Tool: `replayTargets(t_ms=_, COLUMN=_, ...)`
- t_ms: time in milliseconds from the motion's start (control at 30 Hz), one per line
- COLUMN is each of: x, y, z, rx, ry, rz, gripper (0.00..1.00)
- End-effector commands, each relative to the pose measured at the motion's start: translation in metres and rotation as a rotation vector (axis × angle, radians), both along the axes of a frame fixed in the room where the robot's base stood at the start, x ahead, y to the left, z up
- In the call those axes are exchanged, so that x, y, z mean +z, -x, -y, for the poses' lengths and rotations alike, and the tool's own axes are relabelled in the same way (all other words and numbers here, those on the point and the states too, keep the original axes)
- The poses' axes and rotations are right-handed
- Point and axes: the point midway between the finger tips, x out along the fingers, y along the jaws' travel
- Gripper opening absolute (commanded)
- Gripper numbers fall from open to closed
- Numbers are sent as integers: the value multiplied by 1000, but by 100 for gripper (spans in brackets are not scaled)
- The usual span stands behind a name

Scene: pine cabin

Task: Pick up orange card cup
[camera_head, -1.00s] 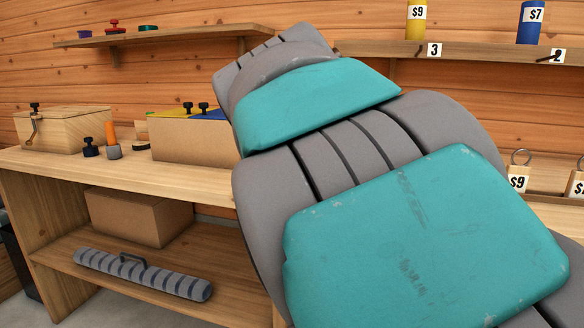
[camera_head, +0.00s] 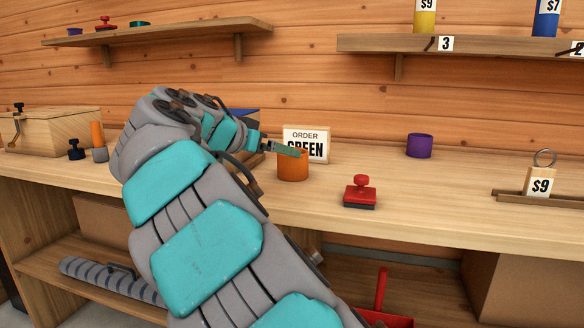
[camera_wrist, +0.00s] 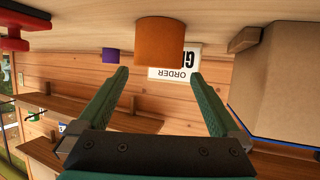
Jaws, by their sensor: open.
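The orange card cup (camera_head: 292,168) stands upright on the workbench, in front of the ORDER GREEN sign (camera_head: 318,146). In the wrist view, which is upside down, the orange cup (camera_wrist: 159,43) is ahead of the fingertips and roughly centred between them. My gripper (camera_head: 294,150) is at the cup's upper left in the head view, with a green finger overlapping its rim in the picture. In the wrist view my gripper (camera_wrist: 160,74) is open with nothing between its fingers. I cannot tell whether a finger touches the cup.
A red stamp (camera_head: 360,192) and a purple cup (camera_head: 419,146) stand right of the orange cup, with bare bench between. A cardboard box (camera_wrist: 278,75) is close by in the wrist view. Shelves (camera_head: 462,47) hang above on the plank wall.

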Motion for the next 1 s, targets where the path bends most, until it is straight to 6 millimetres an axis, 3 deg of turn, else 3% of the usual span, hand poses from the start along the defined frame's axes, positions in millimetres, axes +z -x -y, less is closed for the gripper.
replayTargets(t_ms=200, x=-15, y=-26, z=22, rx=-2, ry=2, rz=-6, gripper=100)
replayTargets(t_ms=467, x=-22, y=-39, z=33, rx=-3, ry=1, rz=-4, gripper=100)
replayTargets(t_ms=733, x=-40, y=-64, z=54, rx=-4, ry=2, rz=-7, gripper=100)
replayTargets(t_ms=1000, x=-43, y=-69, z=57, rx=-1, ry=2, rz=-4, gripper=100)
